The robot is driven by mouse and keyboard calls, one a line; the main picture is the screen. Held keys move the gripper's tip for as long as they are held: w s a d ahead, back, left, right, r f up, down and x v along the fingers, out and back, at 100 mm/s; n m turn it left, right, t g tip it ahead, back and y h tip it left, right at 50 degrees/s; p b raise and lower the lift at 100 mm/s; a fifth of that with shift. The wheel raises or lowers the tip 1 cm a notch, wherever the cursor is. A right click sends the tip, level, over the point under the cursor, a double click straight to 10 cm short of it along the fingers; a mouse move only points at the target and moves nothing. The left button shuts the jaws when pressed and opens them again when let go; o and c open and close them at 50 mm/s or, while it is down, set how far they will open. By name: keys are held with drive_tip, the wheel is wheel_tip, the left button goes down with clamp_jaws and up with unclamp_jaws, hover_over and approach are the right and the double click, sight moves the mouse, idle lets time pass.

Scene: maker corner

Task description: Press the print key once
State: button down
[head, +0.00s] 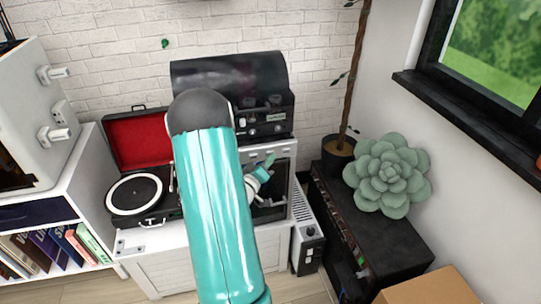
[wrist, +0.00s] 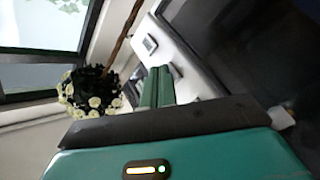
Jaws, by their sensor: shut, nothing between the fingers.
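My gripper (head: 268,162) is in front of a white machine (head: 282,148) with a dark front opening, in the middle of the head view. Its two green fingers are together and empty, and they also show in the wrist view (wrist: 157,72). In the wrist view the fingertips point at a white panel (wrist: 184,60) beside a large dark surface. The panel carries a small dark rectangle (wrist: 150,44) and another dark part right by the fingertips. I cannot make out which part is the print key, or whether the fingertips touch the panel. My arm hides the machine's left side.
A black appliance with a raised dark lid (head: 228,76) stands above the machine. An open red-lined record player (head: 137,192) is to the left. A white heater (head: 307,240), a black cabinet (head: 405,242) and a succulent (head: 388,178) are to the right.

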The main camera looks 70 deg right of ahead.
drive_tip(key=shift+w+d, duration=0.1)
idle(0.3)
drive_tip(key=shift+s+a, duration=0.3)
drive_tip(key=shift+a, duration=0.2)
drive_tip(key=shift+s+a, duration=0.5)
drive_tip(key=shift+a, duration=0.35)
drive_tip(key=shift+s+a, duration=0.55)
drive_tip(key=shift+a, duration=0.3)
drive_tip(key=shift+s+a, duration=0.5)
drive_tip(key=shift+a, duration=0.35)
